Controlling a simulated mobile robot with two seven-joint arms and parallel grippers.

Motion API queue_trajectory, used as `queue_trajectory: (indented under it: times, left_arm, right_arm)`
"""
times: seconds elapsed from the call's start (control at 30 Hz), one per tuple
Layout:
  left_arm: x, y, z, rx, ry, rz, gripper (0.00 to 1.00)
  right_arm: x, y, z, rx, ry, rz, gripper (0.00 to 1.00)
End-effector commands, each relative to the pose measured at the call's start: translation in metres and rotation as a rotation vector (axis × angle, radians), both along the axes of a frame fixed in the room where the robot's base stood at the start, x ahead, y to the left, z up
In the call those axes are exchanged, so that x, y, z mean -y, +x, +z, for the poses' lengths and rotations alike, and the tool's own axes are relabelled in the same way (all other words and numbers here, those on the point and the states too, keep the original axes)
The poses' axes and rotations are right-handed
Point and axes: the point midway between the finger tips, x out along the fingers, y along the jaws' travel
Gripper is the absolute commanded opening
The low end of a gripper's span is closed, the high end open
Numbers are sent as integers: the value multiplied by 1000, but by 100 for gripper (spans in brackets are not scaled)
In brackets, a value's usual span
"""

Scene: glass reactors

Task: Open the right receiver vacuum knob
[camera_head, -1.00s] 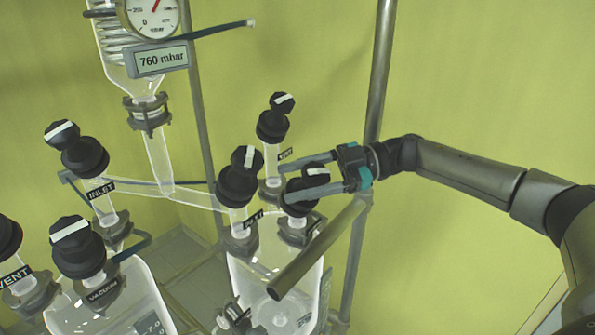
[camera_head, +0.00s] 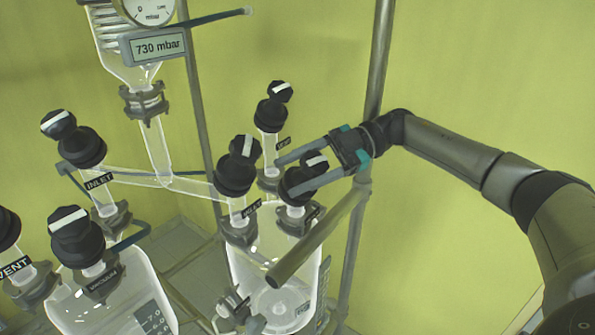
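The right receiver (camera_head: 262,272) is a clear glass vessel with several black-capped valves on top. Its front-right black knob (camera_head: 312,163), with a white mark on top, stands over a partly hidden label. This appears to be the vacuum knob, though its label is not readable. My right gripper (camera_head: 288,175) reaches in from the right. Its two grey fingers are spread, one behind the knob and one in front of it, with the knob's cap showing between them. Contact with the cap is hard to tell. My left gripper is not in view.
Nearby stand the inlet knob (camera_head: 240,153) and vent knob (camera_head: 280,92). A metal tube (camera_head: 310,243) slants just below the gripper, and a vertical pole (camera_head: 377,70) stands behind it. The pressure display (camera_head: 158,46) reads 730 mbar.

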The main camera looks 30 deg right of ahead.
Motion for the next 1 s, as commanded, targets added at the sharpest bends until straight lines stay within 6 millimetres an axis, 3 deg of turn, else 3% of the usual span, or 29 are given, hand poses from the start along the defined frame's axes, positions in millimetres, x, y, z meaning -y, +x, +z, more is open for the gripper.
queue_trajectory:
  times: [0.03,0.27,0.67,0.87,1.0]
  left_arm:
    - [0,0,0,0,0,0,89]
    - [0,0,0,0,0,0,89]
    - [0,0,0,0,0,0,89]
    - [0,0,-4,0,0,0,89]
    - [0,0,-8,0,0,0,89]
  right_arm:
    - [-1,0,0,1,2,2,67]
    - [0,0,0,0,1,0,92]
    - [0,0,2,1,0,-1,92]
    - [1,0,26,7,-1,-1,92]
    - [0,0,59,10,1,0,92]
